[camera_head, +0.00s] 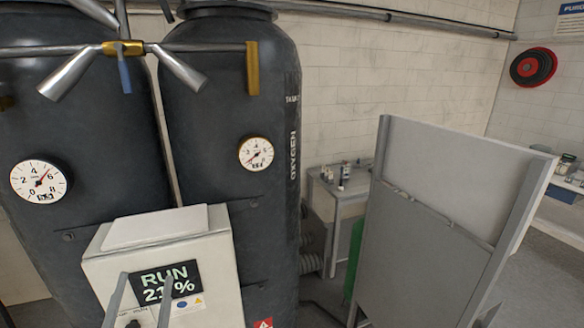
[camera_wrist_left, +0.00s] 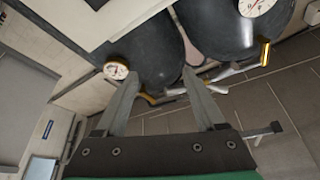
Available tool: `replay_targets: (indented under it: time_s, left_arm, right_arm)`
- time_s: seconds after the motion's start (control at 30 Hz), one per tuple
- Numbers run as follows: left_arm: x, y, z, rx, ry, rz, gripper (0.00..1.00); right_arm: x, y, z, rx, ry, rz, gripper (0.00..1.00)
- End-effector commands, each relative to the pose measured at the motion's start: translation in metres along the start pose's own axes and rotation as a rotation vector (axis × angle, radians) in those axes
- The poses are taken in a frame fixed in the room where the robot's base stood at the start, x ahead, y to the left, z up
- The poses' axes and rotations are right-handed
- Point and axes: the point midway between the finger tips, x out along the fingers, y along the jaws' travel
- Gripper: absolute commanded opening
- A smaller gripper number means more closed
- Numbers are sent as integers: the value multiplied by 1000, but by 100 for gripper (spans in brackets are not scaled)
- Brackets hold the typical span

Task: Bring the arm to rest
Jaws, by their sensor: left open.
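My left gripper (camera_head: 146,274) shows at the bottom left of the head view, its two grey fingers apart in front of a pale control box (camera_head: 218,270). In the left wrist view my left gripper (camera_wrist_left: 161,76) has its fingers spread, with nothing between them. The box's display (camera_head: 180,268) reads RUN and 21 %, partly covered by a finger. My right gripper is not in view.
Two tall dark tanks (camera_head: 225,95) with round gauges (camera_head: 256,153) stand behind the box. A grey panel cabinet (camera_head: 425,235) stands at right, and a small bench (camera_head: 345,190) lies behind.

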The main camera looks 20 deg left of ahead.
Motion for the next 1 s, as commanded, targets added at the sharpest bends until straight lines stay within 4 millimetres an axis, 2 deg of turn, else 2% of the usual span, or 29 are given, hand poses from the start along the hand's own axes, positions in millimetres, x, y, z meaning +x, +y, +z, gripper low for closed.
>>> replay_targets:
  time_s: [0.03,0.07,0.1,0.17,0.2,0.3,0.4,0.43,0.47,0.6,0.77,0.87,1.0]
  left_arm:
    - [17,-9,-52,-84,75,-4,72]
    - [24,-12,-78,-137,117,1,72]
    - [31,-17,-113,-209,173,11,72]
    - [39,-27,-165,-320,258,33,72]
    - [41,-34,-200,-395,317,54,72]
    - [38,-52,-278,-567,453,126,72]
    - [26,-66,-334,-703,564,220,72]
    - [21,-68,-346,-737,589,254,72]
    - [16,-66,-353,-767,606,294,72]
    - [8,-47,-357,-821,595,416,72]
    - [6,-42,-350,-825,586,423,72]
    - [-2,-32,-330,-825,585,422,72]
    - [-22,-6,-282,-824,585,421,72]
  right_arm:
    - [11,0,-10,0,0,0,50]
    - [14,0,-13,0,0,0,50]
    - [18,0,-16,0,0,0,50]
    - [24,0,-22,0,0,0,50]
    - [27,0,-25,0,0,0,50]
    - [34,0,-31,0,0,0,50]
    - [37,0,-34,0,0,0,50]
    - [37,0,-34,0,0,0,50]
    - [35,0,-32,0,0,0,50]
    - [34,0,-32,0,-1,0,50]
    - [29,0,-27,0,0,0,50]
    - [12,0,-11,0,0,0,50]
    - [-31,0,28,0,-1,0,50]
